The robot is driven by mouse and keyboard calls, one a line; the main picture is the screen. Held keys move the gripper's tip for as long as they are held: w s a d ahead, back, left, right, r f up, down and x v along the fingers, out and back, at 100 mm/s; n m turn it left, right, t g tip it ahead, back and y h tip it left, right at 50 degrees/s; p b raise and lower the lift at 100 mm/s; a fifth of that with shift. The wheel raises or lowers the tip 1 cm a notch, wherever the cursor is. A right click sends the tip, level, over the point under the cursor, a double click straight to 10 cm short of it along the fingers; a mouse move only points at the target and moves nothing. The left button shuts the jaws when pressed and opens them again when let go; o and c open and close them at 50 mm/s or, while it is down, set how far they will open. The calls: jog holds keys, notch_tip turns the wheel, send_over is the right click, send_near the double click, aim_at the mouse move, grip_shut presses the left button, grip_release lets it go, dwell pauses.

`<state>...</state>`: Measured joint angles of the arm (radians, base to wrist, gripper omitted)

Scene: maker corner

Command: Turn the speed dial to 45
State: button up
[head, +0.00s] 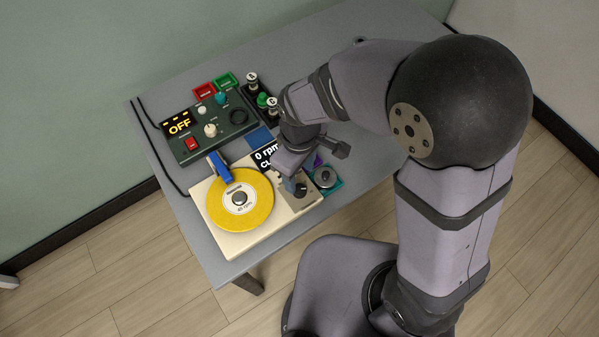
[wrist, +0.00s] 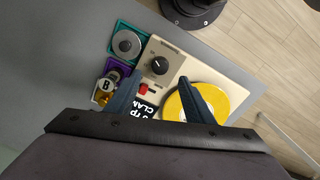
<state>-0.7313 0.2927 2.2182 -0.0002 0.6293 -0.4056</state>
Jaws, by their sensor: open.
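The speed dial (wrist: 159,66) is a black round knob on a beige panel at the corner of the cream turntable (wrist: 178,52). It also shows in the head view (head: 301,189), partly beside my gripper. A pale mark shows on the knob, but the labels around it are too small to read. My gripper (wrist: 158,80) is open, its two dark fingers on either side of the dial in the wrist view; I cannot tell whether they touch it. A yellow record (head: 257,205) marked 45 rpm lies on the platter. The display (head: 266,157) reads 0 rpm, with its second line partly hidden.
A dark control box (head: 184,151) reading OFF is behind. A teal tray with a grey disc (wrist: 126,43) and a purple tray (wrist: 122,71) sit close to the dial. A red button (wrist: 143,88) is near the fingers.

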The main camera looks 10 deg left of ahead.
aim_at(299, 189)
jog(key=shift+r+m+p, duration=0.25)
jog(key=shift+m+p, duration=0.05)
jog(key=shift+p, duration=0.65)
jog(key=shift+f+p, duration=0.2)
jog(key=shift+p, duration=0.2)
jog(key=shift+f+p, duration=0.4)
jog(key=shift+f, duration=3.35)
